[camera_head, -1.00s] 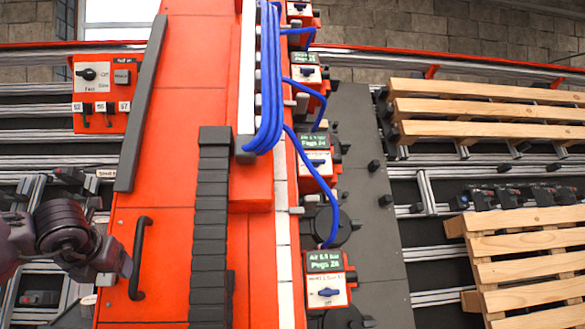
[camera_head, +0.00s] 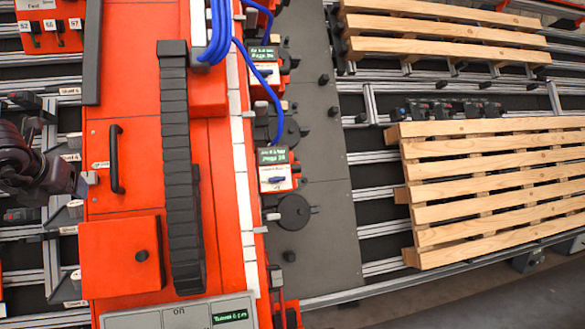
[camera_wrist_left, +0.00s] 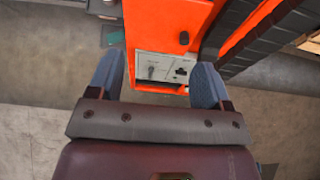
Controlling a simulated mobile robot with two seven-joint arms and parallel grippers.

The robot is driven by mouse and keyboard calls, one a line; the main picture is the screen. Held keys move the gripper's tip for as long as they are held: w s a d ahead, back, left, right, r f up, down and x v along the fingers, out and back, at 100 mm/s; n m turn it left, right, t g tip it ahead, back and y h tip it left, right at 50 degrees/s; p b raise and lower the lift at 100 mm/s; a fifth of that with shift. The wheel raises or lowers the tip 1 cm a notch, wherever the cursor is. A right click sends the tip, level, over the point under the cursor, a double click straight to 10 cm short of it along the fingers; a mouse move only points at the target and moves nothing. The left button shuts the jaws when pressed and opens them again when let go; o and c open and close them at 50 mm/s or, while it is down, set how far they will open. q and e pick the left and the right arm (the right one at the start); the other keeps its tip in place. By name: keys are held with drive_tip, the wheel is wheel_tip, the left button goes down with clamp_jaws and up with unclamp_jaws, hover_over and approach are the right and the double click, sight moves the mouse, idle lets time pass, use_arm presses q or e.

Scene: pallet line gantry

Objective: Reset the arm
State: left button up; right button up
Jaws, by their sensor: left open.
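My left arm comes in at the left edge of the head view. Its gripper (camera_head: 84,182) is beside the orange machine's left edge, left of a black handle (camera_head: 117,160); a gap to the handle shows in the picture. In the left wrist view the two blue-grey fingers (camera_wrist_left: 158,82) stand wide apart with nothing between them. Beyond them are the orange cabinet (camera_wrist_left: 175,30) and a grey panel (camera_wrist_left: 160,70) on it. My right gripper shows in neither view.
The orange machine (camera_head: 130,205) has a black cable chain (camera_head: 178,150) and blue hoses (camera_head: 218,30). Red valve boxes (camera_head: 275,170) line its right side. Wooden pallets (camera_head: 490,190) lie on the rails at right. Grey floor (camera_wrist_left: 50,120) is clear in the wrist view.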

use_arm(q)
drive_tip(key=d+r+m+t+h, duration=0.1)
drive_tip(key=d+t+h, duration=0.2)
drive_tip(key=d+h, duration=1.5)
drive_tip(key=s+a+f+n+t+y, duration=0.15)
drive_tip(key=s+f+n+y, duration=0.35)
drive_tip(key=f+n, duration=0.85)
drive_tip(key=s+f+n+t+y, duration=0.25)
drive_tip(key=f+n+y, duration=0.7)
drive_tip(key=f, duration=0.65)
drive_tip(key=s+f+n+g, duration=0.2)
drive_tip(key=s+f+n, duration=0.3)
drive_tip(key=s+f, duration=0.4)
drive_tip(key=s+f+n+g+y, duration=0.1)
drive_tip(key=s+f+n, duration=0.4)
drive_tip(key=s, duration=0.8)
wheel_tip(320, 180, down, 4)
drive_tip(key=shift+s+d+r+g, duration=0.1)
drive_tip(key=shift+s+d+g, duration=0.1)
drive_tip(key=shift+g, duration=0.7)
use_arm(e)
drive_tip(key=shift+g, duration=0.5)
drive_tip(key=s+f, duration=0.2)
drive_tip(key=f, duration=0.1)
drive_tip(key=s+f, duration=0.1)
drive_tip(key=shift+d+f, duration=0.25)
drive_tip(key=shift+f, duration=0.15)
